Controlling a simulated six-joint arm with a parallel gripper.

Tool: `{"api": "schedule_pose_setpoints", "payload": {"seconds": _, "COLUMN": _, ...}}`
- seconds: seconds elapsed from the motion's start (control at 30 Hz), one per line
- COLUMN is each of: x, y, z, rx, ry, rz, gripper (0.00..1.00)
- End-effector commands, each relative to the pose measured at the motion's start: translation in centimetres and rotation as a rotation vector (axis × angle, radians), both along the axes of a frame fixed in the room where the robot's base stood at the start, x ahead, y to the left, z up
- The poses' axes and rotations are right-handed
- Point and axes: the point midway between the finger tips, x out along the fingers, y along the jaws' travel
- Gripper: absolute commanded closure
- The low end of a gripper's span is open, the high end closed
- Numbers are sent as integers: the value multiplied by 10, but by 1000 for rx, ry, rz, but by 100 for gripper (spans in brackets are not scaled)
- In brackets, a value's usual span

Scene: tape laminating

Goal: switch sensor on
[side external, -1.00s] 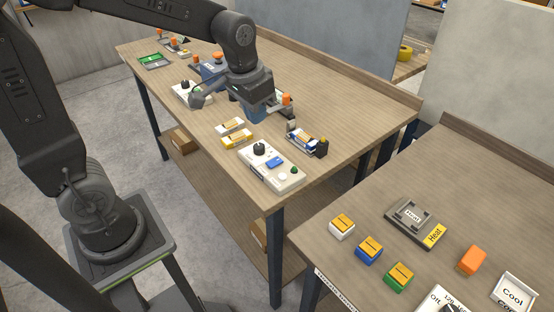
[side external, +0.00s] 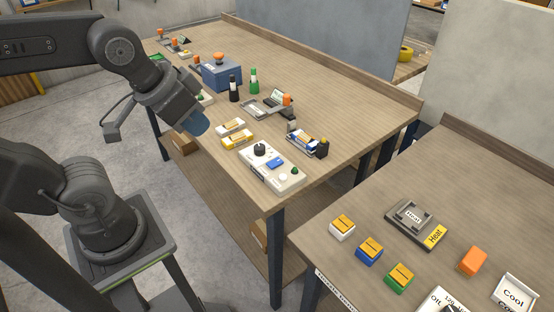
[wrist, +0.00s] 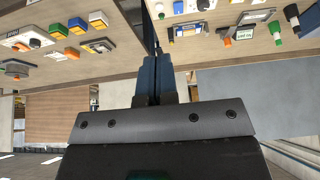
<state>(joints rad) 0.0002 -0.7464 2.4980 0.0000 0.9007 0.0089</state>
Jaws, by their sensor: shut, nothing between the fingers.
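My gripper (side external: 197,124) is shut and empty, in the air by the near edge of the left table. Its blue fingers (wrist: 161,74) are pressed together in the wrist view. No thing is legibly marked as the sensor. A white control box (side external: 272,168) with a black knob, a blue switch (side external: 275,162), a white button and a green button sits at the table's near corner, right of my gripper and apart from it. Another white box (side external: 206,98) is partly hidden behind my gripper.
Small yellow-and-white blocks (side external: 236,139) lie near the front edge. A blue box (side external: 222,74), dark and green bottles (side external: 253,80) and a grey fixture (side external: 262,108) stand behind. The right table (side external: 350,285) holds coloured buttons and a Heat plate (side external: 413,220).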

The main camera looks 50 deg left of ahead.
Motion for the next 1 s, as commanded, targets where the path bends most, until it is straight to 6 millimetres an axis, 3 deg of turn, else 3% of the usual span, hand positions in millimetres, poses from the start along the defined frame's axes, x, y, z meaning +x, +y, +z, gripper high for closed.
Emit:
{"api": "schedule_pose_setpoints", "payload": {"seconds": 0.17, "x": 16, "y": 2, "z": 3, "rx": 61, "ry": 45, "rz": -111, "gripper": 100}}
{"api": "schedule_pose_setpoints", "payload": {"seconds": 0.47, "x": 79, "y": 12, "z": -3, "rx": 251, "ry": 208, "rz": -593, "gripper": 100}}
{"api": "schedule_pose_setpoints", "payload": {"seconds": 0.8, "x": 154, "y": 27, "z": -41, "rx": 362, "ry": 351, "rz": -1197, "gripper": 100}}
{"api": "schedule_pose_setpoints", "payload": {"seconds": 1.0, "x": 179, "y": 34, "z": -64, "rx": 376, "ry": 381, "rz": -1438, "gripper": 100}}
